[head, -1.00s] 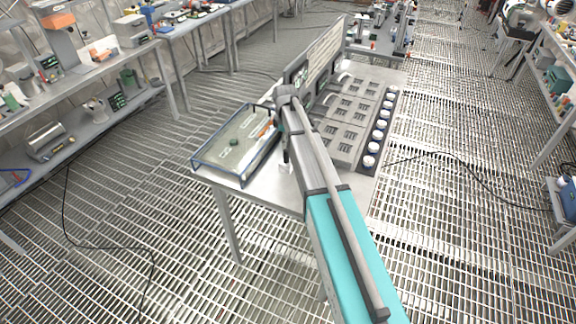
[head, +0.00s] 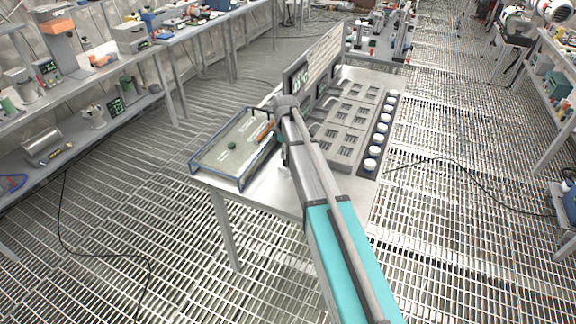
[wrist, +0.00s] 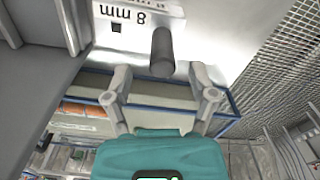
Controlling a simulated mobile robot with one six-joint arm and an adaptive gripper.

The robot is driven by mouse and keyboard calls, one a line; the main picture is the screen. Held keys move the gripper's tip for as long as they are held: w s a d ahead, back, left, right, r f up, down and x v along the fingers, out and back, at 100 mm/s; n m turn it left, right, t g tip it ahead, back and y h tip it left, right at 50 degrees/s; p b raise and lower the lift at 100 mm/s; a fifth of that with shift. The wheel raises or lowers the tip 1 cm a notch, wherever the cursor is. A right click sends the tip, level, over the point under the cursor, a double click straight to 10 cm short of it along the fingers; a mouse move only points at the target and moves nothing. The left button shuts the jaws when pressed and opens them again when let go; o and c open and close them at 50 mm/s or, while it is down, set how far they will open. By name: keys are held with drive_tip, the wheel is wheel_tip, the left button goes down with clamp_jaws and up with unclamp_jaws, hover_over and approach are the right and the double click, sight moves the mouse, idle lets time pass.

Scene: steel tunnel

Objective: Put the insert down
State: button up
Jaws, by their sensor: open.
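In the head view my gripper (head: 283,158) is over the near part of the steel table (head: 265,197), right of the blue-rimmed tray (head: 214,177). The insert is hidden there by my arm.
The tray holds a dark green round piece (head: 232,146) and an orange piece (head: 264,132). A grey slotted panel (head: 345,137) and a row of white-topped round pieces (head: 370,164) fill the table's right side. An upright board (head: 325,55) stands behind.

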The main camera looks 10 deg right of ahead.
sight(286, 161)
drive_tip(key=shift+f, duration=0.15)
wheel_tip(286, 161, down, 5)
drive_tip(key=b, duration=0.5)
drive_tip(key=shift+s, duration=0.15)
idle(0.4)
drive_tip(key=shift+d, duration=0.1)
clamp_jaws()
